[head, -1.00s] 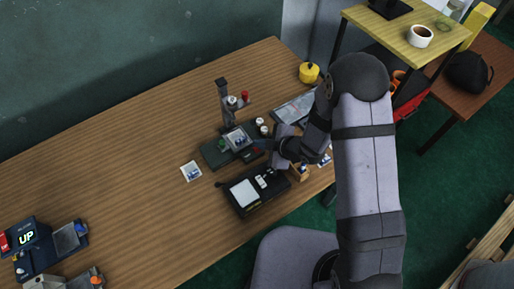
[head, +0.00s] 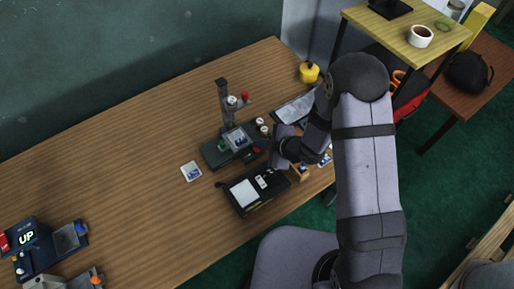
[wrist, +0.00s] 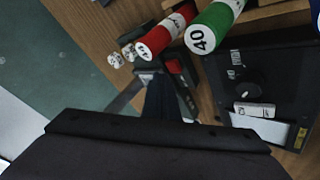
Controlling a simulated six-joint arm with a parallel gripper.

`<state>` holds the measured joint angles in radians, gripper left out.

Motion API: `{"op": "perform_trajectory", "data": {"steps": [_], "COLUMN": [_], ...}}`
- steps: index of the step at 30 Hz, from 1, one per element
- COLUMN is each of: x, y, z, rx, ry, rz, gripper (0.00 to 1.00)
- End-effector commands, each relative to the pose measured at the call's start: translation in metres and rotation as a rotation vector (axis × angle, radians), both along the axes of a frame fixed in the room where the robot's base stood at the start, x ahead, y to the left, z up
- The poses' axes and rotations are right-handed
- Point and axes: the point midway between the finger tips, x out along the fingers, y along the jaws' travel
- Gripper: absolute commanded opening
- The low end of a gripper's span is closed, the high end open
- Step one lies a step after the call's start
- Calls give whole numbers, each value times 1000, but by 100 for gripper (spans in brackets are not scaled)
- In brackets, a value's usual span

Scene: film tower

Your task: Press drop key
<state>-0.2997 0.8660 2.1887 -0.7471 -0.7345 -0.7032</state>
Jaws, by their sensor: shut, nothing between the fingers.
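The tower device, with a dark green base (head: 213,157) and an upright column (head: 224,97), stands mid-table. It bears a small picture card (head: 238,139), a green part (head: 221,145) and a red part (head: 257,150). No label reading "drop" is legible, so I cannot tell which part is the drop key. My gripper (head: 272,163) is shut and empty, just right of the base and above the near black box's far edge. In the wrist view, its dark fingers (wrist: 160,98) point toward the device; whether they touch anything is hidden.
A black box (head: 242,208) with a white pad lies nearer; its knob (wrist: 249,88) shows in the wrist view.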

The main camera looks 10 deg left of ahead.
Motion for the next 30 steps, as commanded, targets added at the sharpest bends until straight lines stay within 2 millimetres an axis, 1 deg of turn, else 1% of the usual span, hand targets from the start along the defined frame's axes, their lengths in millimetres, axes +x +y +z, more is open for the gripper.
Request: {"op": "perform_trajectory", "data": {"steps": [10,19,30], "x": [0,0,0], "y": [0,0,0], "z": [-1,-9,-8], "rx": [0,0,0], "ry": [0,0,0], "rz": [0,0,0], "gripper": [0,0,0]}}
